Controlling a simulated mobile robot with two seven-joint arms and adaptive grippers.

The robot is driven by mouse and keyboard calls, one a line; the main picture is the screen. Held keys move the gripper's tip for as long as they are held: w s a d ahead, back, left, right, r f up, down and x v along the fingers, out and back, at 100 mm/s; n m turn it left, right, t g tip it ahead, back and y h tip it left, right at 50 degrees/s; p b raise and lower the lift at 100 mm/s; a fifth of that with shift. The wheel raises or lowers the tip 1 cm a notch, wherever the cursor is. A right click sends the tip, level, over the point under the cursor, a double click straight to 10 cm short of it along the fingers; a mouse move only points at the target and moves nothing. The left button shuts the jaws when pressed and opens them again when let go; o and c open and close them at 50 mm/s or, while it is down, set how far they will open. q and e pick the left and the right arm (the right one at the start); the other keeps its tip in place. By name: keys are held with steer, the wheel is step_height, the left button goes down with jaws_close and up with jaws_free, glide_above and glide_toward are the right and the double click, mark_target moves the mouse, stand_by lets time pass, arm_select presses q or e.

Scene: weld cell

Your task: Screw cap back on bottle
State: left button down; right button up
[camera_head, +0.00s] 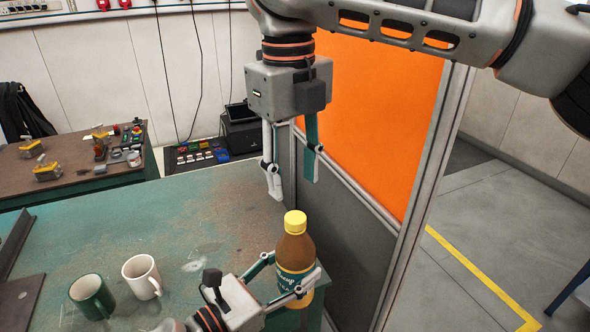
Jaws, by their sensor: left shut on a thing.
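A brown bottle with a green label (296,252) stands upright near the right edge of the green table. A yellow cap (295,221) sits on its top; whether it is screwed tight cannot be told. My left gripper (292,279) is shut around the bottle's lower body at the label. My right gripper (292,182) hangs above the bottle, pointing down. Its fingers are apart with nothing between them, and their tips are a little above the cap.
A white mug (142,276) and a dark green mug (92,297) stand left of my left gripper on the table (130,228). A dark metal bar (14,245) lies at the left edge. An orange screen (372,130) rises close behind the bottle. The table's middle is clear.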

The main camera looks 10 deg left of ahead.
mark_target(295, 217)
steer(key=shift+d+r+n, duration=0.1)
steer(key=shift+n, duration=0.7)
steer(key=shift+f, duration=4)
